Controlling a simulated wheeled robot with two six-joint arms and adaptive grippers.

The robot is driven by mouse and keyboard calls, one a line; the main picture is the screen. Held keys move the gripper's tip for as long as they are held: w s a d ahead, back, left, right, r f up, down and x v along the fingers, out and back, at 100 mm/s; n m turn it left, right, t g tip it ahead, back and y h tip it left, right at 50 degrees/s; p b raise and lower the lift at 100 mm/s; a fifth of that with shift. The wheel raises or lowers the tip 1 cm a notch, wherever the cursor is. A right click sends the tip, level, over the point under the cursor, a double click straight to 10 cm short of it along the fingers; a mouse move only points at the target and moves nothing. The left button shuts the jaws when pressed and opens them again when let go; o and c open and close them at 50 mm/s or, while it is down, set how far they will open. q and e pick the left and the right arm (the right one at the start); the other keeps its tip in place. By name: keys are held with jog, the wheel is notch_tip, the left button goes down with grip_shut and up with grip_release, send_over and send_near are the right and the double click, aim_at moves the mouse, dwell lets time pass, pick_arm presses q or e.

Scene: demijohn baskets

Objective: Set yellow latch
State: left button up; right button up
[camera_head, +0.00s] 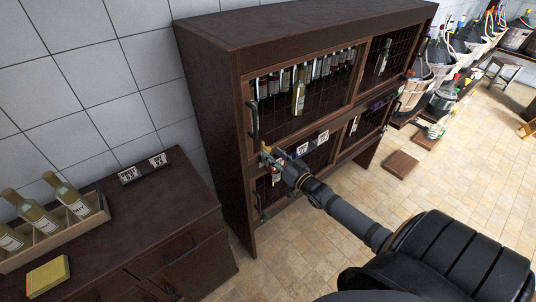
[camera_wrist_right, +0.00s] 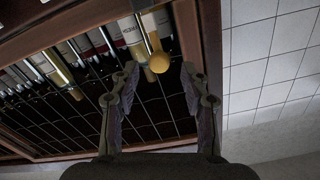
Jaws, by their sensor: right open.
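The yellow latch shows in the right wrist view as a round yellow knob (camera_wrist_right: 159,62) on a thin grey stem, in front of the cabinet's bottles. My right gripper (camera_wrist_right: 158,76) is open, with one finger on each side of the knob; I cannot tell whether either finger touches it. In the head view the right gripper (camera_head: 270,157) is at the left front of the dark wooden cabinet (camera_head: 212,90), between the upper and lower doors. A small yellow spot (camera_head: 267,149) shows beside its fingertips. My left gripper is not in view.
The cabinet has wire-mesh doors, a dark upper handle (camera_head: 252,120) and bottles inside. A low sideboard (camera_head: 150,215) at left bears a bottle crate (camera_head: 62,232) and a yellow block (camera_head: 48,275). Basketed demijohns (camera_head: 412,78) stand at back right. The tiled floor (camera_head: 420,185) is mostly clear.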

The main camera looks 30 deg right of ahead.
aim_at(270, 151)
jog(key=w, duration=0.2)
jog(key=shift+w+a+f+b, duration=0.2)
jog(key=shift+w+b, duration=0.1)
jog(key=shift+w, duration=0.1)
jog(key=shift+w+d+r, duration=0.1)
jog(key=shift+w+r, duration=0.05)
jog(key=shift+w, duration=0.25)
grip_shut()
